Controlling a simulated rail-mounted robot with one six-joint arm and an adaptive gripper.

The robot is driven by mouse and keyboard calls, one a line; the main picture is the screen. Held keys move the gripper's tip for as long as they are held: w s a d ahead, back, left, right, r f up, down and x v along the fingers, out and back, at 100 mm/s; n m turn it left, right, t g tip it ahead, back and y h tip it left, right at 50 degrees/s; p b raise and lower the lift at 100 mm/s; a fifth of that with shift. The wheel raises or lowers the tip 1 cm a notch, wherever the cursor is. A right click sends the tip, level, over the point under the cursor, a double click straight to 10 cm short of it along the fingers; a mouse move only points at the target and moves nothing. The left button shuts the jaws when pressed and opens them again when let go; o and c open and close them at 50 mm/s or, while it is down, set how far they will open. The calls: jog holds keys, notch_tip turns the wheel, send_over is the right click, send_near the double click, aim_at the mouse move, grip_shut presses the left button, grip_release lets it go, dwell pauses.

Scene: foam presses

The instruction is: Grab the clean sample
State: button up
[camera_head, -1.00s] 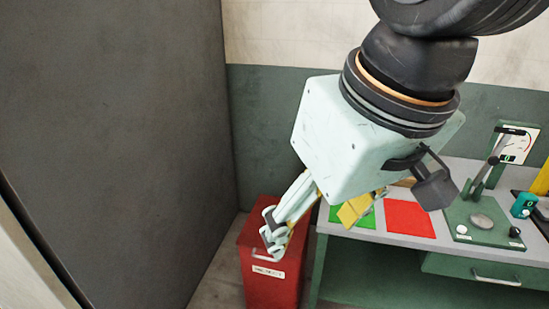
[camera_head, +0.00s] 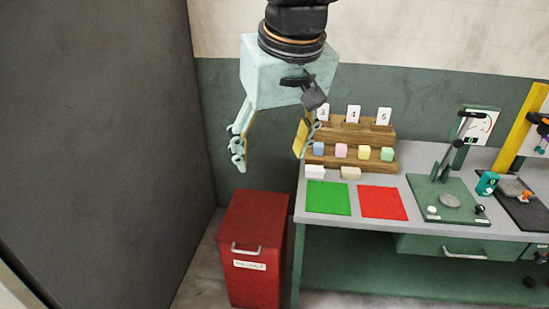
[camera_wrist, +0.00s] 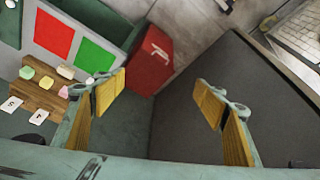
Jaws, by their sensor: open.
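My gripper (camera_head: 270,153) is open and empty, high above the red bin and left of the rack. Its yellow-padded fingers are spread wide in the wrist view (camera_wrist: 166,92). A wooden rack (camera_head: 384,133) on the bench holds blue (camera_head: 318,149), pink (camera_head: 341,151), yellow (camera_head: 364,152) and green (camera_head: 387,154) cubes. A white block (camera_head: 315,171) and a cream block (camera_head: 350,173) lie in front of it. No marking I can read tells which is the clean sample. My gripper hides the rack's left end.
Green (camera_head: 328,198) and red (camera_head: 384,202) mats lie on the bench (camera_head: 300,205). A lever press (camera_head: 443,168) with a dial stands right of them, near a teal device (camera_head: 487,183). A red bin (camera_head: 254,245) stands on the floor left of the bench. A dark wall fills the left.

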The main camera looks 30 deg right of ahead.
jog(key=w+d+f+m, duration=0.1)
jog(key=w+d+f, duration=0.1)
jog(key=w+d, duration=0.65)
jog(key=m+h+p, duration=0.2)
jog(key=m, duration=0.2)
send_over(315, 168)
jog(key=s+a, duration=0.3)
jog(key=s, duration=0.1)
notch_tip(315, 168, down, 26)
jog(key=shift+d+f+m+g, duration=0.15)
jog(key=shift+f+m+g, duration=0.15)
jog(key=shift+f, duration=0.05)
jog(key=shift+w+f, duration=0.1)
jog(key=shift+x, duration=4.15)
jog(key=shift+f, duration=0.15)
